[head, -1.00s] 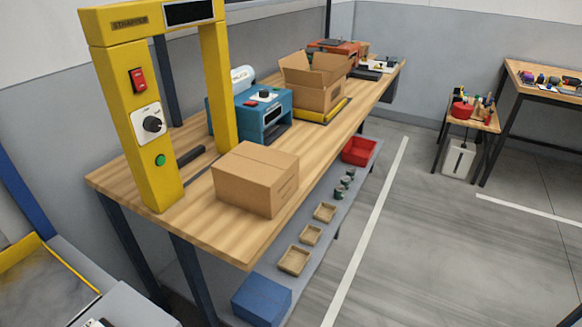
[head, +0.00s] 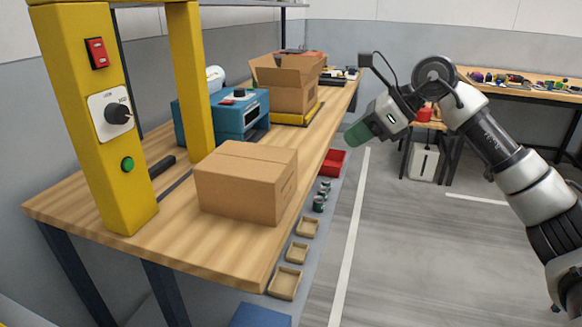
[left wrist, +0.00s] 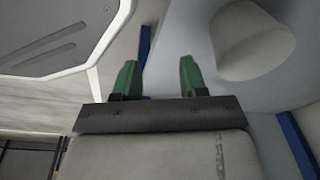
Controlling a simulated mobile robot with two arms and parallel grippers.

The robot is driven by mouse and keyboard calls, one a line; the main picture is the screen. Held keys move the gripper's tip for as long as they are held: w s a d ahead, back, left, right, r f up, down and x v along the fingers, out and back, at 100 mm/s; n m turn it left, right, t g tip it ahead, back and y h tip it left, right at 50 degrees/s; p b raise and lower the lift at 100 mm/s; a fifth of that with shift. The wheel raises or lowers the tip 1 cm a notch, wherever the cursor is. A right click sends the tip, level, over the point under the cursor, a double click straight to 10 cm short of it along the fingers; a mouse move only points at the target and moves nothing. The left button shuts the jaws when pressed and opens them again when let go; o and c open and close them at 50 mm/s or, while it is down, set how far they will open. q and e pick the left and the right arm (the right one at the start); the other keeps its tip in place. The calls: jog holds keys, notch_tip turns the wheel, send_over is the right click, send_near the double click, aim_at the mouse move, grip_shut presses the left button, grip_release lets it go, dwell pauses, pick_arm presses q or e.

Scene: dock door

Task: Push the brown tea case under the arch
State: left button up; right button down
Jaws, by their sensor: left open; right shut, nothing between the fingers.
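The brown tea case (head: 246,184), a closed cardboard box, sits on the wooden bench near its front edge. It stands just right of the yellow strapping arch (head: 95,130), outside it, with a gap of bare wood between them. My right gripper (head: 358,136) is raised right of the bench, beyond the case and apart from it, its green fingers together and empty. My left gripper is outside the head view. In the left wrist view its two green fingers (left wrist: 157,78) are spread apart with nothing between them.
On the bench (head: 215,245) behind the case are a blue machine (head: 222,118) and an open carton (head: 287,85). A dark roller (head: 161,167) lies by the arch. Small trays (head: 285,283) and a red bin (head: 332,162) sit on the lower shelf.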

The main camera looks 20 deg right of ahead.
pick_arm(q)
jog(key=shift+w, duration=0.1)
jog(key=shift+r, duration=0.1)
jog(key=shift+w+r, duration=0.35)
jog(key=shift+w, duration=0.05)
jog(key=shift+s+f, duration=0.25)
jog(key=shift+s, duration=0.05)
pick_arm(e)
send_near(290, 167)
jog(key=x, duration=0.5)
jog(key=shift+a+f, duration=0.2)
jog(key=shift+f, duration=0.25)
pick_arm(q)
jog(key=shift+s+a+f, duration=0.1)
pick_arm(e)
jog(key=shift+w+a, duration=0.2)
jog(key=shift+a, duration=0.15)
